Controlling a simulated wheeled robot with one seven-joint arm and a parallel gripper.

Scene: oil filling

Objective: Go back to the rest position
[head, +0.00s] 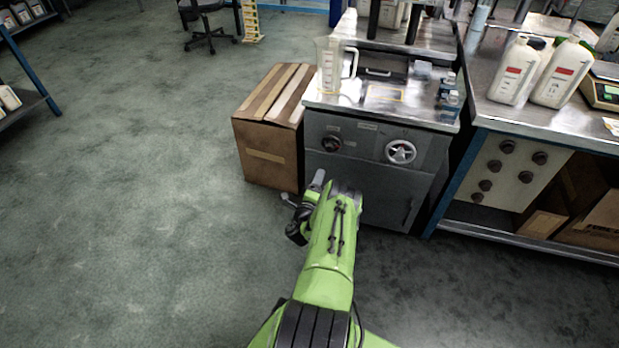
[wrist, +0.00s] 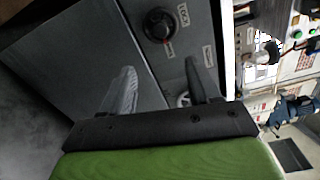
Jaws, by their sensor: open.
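My gripper is at the end of my green arm, in front of the grey machine cabinet (head: 370,170). In the wrist view my gripper (wrist: 160,85) shows two grey fingers spread apart with nothing between them. Past the fingers is the cabinet's front, with a black knob (wrist: 158,25) near a LOCK label; this knob also shows in the head view (head: 331,143). The silver handwheel (head: 400,151) is to the right of the knob, and in the wrist view it is mostly hidden behind a finger. A clear measuring jug (head: 329,66) stands upright on the cabinet top.
A cardboard box (head: 270,128) stands on the floor left of the cabinet. To the right is a metal workbench (head: 490,112) with white bottles (head: 515,70) and a scale (head: 603,90). Small blue bottles (head: 449,100) sit on the cabinet's right edge.

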